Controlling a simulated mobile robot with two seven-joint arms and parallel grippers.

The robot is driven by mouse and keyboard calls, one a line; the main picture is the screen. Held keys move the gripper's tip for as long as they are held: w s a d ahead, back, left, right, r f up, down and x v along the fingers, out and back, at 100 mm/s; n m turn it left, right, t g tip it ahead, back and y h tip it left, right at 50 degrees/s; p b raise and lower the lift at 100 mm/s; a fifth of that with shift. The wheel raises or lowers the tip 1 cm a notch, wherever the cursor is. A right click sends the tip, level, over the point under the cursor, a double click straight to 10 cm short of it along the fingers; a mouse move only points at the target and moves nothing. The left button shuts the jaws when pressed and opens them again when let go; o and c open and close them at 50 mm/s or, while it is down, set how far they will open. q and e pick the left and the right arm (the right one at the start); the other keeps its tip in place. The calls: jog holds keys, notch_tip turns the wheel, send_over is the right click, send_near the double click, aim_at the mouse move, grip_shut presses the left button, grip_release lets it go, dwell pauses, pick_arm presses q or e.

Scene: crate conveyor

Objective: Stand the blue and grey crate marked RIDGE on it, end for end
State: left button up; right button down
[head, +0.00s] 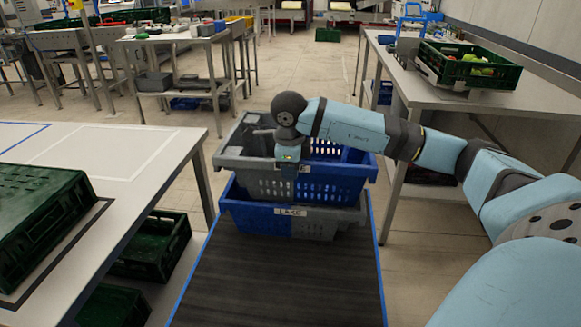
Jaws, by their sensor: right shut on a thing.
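The upper crate (257,183), grey on its left half and blue on its right, is in the middle of the head view. Its front label is mostly covered by my gripper; only a final E can be made out. Directly under it is a lower crate (248,218) with a LAKE label, blue on its left half and grey on its right, so the colours are opposite. My right gripper (289,166) is shut on the upper crate's near wall, about midway along it. I cannot tell whether the upper crate is fully seated. My left gripper is out of view.
The crates are at the far end of a dark conveyor (280,285) with blue edges. A white table (120,150) with a green crate (40,215) is close on the left. A grey bench (480,98) with a green crate of produce (468,66) is on the right.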

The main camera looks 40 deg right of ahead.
jog(key=c, duration=0.9)
grip_release()
jog(key=shift+c, duration=0.2)
jog(key=shift+r, duration=0.25)
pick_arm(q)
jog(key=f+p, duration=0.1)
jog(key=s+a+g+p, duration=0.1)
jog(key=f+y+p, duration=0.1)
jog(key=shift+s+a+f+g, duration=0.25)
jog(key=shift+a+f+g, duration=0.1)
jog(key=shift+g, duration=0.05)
pick_arm(e)
notch_tip(320, 180, up, 13)
jog(key=s+a, duration=0.1)
jog(key=shift+s+a, duration=0.15)
jog(key=shift+a, duration=0.15)
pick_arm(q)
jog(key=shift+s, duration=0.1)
pick_arm(e)
jog(key=shift+r, duration=0.1)
